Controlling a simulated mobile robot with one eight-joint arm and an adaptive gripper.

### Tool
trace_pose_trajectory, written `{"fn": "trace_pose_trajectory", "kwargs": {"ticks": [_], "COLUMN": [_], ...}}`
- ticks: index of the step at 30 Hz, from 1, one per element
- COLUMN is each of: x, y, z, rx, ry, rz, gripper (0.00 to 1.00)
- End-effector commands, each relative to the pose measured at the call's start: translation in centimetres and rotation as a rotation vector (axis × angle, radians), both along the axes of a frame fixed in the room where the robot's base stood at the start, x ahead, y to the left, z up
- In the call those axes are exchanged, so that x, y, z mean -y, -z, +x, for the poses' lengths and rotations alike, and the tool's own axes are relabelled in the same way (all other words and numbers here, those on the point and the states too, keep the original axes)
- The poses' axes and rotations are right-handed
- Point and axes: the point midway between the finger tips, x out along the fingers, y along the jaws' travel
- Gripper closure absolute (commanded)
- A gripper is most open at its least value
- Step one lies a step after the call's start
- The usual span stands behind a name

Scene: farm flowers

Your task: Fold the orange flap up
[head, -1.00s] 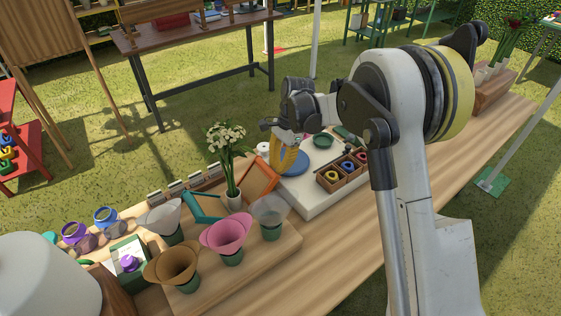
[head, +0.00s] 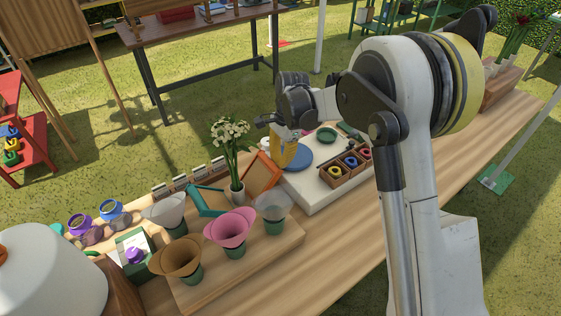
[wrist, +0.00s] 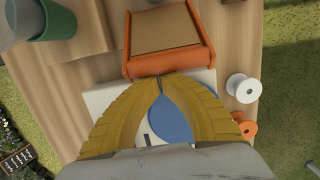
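The orange flap (head: 262,175) is an orange-edged panel with a tan face, tilted up beside the flower vase in the head view. In the wrist view the orange flap (wrist: 169,30) fills the top middle, its thick orange edge facing me. My gripper (wrist: 161,77) has yellow fingers with their tips together, close to that edge; I cannot tell whether they touch it. Nothing shows between the tips. In the head view my gripper (head: 281,167) is just right of the flap, over the white board's near-left end.
A vase of white flowers (head: 230,150) and a teal frame (head: 206,200) stand left of the flap. Several cone cups, including a pink one (head: 230,227), stand in front. A blue disc (head: 299,155) and a wooden tray (head: 345,168) lie on the white board (head: 313,198).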

Motion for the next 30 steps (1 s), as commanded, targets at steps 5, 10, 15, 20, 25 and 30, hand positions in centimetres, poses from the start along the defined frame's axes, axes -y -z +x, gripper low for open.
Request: {"fn": "trace_pose_trajectory", "kwargs": {"ticks": [5, 10, 15, 20, 25, 30], "x": [-0.4, -1.2, -2.2, -3.0, -3.5, -3.8], "y": [-0.7, -1.6, -2.6, -3.2, -3.6, -3.7], "z": [-0.3, -0.8, -1.5, -2.0, -2.4, -2.6], "rx": [0.016, 0.016, 0.016, 0.016, 0.016, 0.016], "ry": [0.0, -0.001, -0.001, -0.001, 0.0, 0.0], "rz": [-0.025, -0.025, -0.024, -0.024, -0.024, -0.024], "gripper": [1.0, 1.0, 1.0, 1.0, 1.0, 1.0]}}
